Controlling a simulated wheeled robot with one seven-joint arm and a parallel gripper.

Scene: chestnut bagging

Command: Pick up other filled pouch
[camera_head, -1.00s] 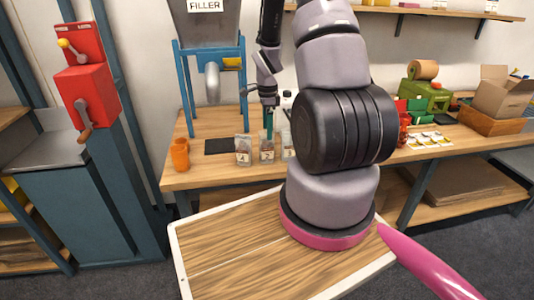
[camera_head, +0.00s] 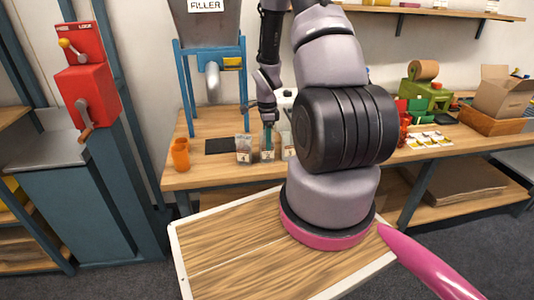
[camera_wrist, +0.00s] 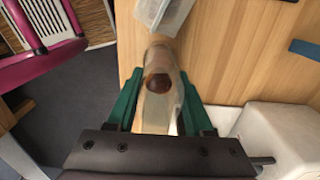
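Several clear pouches with white labels stand in a row on the workbench. The left pouch (camera_head: 243,150) stands apart from my gripper, and the right pouch (camera_head: 288,147) is partly hidden by my arm. My gripper (camera_head: 267,130) points down at the middle pouch (camera_head: 267,152). In the wrist view, the green fingers of my gripper (camera_wrist: 160,88) lie on both sides of this pouch (camera_wrist: 158,105), with a brown chestnut showing in it. The fingers look spread; contact with the pouch is not clear. Another pouch (camera_wrist: 168,12) shows at the top of the wrist view.
The filler (camera_head: 210,60) stands behind on the workbench (camera_head: 215,178). An orange cup (camera_head: 180,154) and a dark mat (camera_head: 220,146) are left of the pouches. A white container (camera_wrist: 280,140) is close to the right finger. My wooden tray (camera_head: 235,250) is empty where visible.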

